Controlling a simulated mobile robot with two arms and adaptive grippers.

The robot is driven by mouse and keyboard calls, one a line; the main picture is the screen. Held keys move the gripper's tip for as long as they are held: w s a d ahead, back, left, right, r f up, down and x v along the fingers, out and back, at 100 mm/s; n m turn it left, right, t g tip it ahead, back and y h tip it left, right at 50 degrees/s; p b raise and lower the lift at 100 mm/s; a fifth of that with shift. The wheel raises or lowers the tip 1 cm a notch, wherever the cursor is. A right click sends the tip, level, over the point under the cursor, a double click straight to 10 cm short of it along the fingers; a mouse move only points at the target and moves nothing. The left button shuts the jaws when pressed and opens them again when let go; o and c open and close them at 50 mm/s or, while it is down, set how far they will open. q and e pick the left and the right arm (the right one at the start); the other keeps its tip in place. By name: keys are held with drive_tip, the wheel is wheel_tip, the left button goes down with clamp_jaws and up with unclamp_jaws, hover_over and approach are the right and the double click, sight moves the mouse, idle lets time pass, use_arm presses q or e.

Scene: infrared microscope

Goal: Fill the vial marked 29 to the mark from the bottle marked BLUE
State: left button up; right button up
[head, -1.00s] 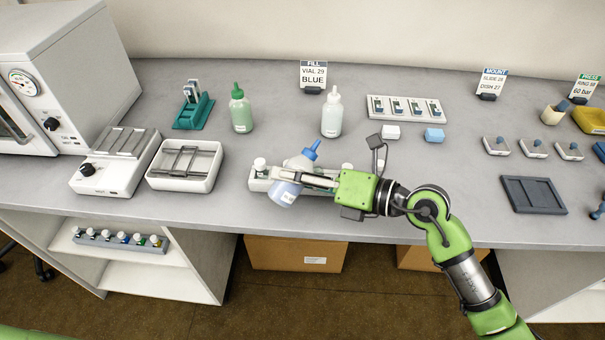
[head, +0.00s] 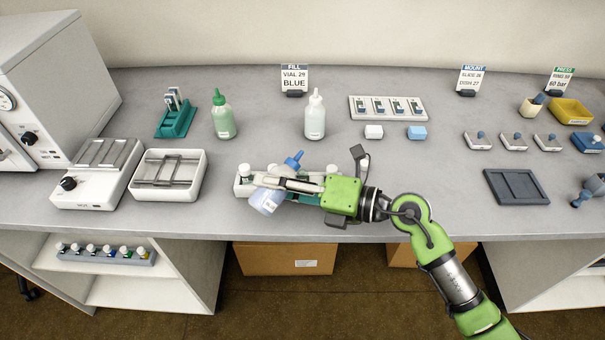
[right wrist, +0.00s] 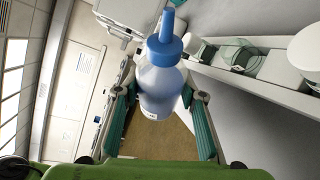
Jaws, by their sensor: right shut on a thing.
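My right gripper (head: 268,184) is shut on the blue-capped bottle (head: 265,201). The bottle is tilted in the head view, its blue nozzle pointing up and to the right. In the right wrist view the bottle (right wrist: 158,92) sits between the teal finger pads, nozzle at the top. A pale holder (head: 243,189) with white-capped vials stands behind the gripper and is partly hidden by it. One vial cap (head: 244,169) shows at its left and another (head: 332,169) at its right. The number 29 cannot be read on any vial. My left gripper is out of view.
A green bottle (head: 223,119) and a white bottle (head: 315,117) stand farther back. A sign (head: 294,79) reads FILL VIAL 29 BLUE. A white tray (head: 201,187) is left of the gripper.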

drive_tip(key=shift+s, duration=0.1)
drive_tip(key=shift+f+m, duration=0.1)
drive_tip(key=shift+m, duration=0.2)
drive_tip(key=shift+a+f+m, duration=0.1)
drive_tip(key=shift+a+m, duration=0.05)
drive_tip(key=shift+m, duration=0.15)
drive_tip(key=shift+s, duration=0.1)
drive_tip(key=shift+f+m+y, duration=0.15)
drive_tip(key=shift+m+y, duration=0.15)
drive_tip(key=shift+y, duration=0.1)
drive_tip(key=shift+f+m, duration=0.2)
drive_tip(key=shift+m, duration=0.2)
